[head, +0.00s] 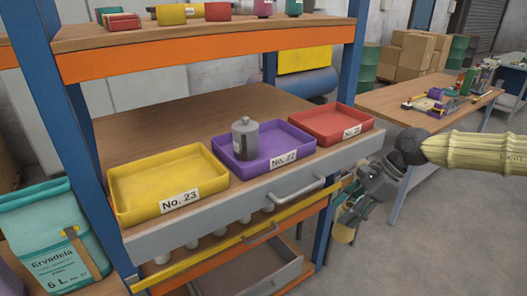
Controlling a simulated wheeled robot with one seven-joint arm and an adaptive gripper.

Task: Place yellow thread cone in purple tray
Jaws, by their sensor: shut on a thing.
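The purple tray (225,157), labelled No. 22, stands on the shelf between a yellow tray and a red tray. A grey lidded canister (245,140) stands in its left part; the right part looks bare. My gripper (345,222) hangs to the right of the shelf's front corner, lower than the trays and apart from them. It is shut on a small dull-yellow thing, which I take for the yellow thread cone (343,234). The fingers hide much of it, so its shape is hard to tell.
The yellow tray (128,198), No. 23, and the red tray (300,117) are empty. A blue post (325,225) and the shelf's grey front edge with a handle (297,190) lie near my gripper. An orange-edged upper shelf (210,52) hangs above. A cluttered table (395,98) stands behind.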

